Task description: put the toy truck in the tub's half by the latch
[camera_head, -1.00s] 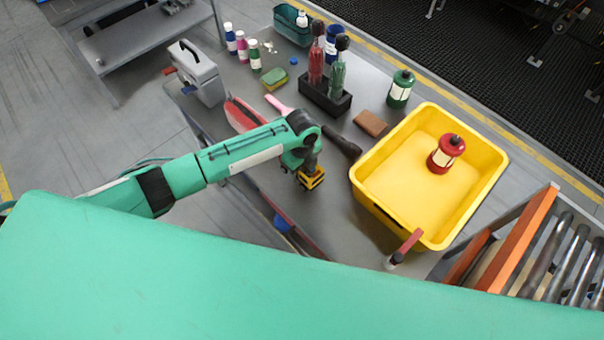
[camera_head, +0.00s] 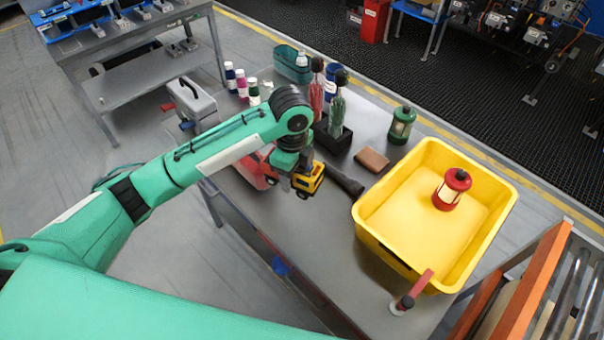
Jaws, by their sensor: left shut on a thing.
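The toy truck (camera_head: 310,179), with a yellow cab and dark wheels, is in my left gripper (camera_head: 294,168). The gripper is shut on it from above, and the arm hides part of the truck. They are left of the yellow tub (camera_head: 373,243), outside it; I cannot tell the truck's exact height over the table. A red lantern (camera_head: 452,189) stands in the tub's far right part. A red-handled latch (camera_head: 412,290) sits at the tub's near edge, and the tub floor on that side is bare. My right gripper is not in view.
A black caddy with bottles (camera_head: 332,137), a green canister (camera_head: 402,124), a brown block (camera_head: 371,160) and a dark tool (camera_head: 341,178) lie between truck and tub or behind. A red object (camera_head: 256,172) is beside the truck. The near tabletop (camera_head: 335,255) is clear.

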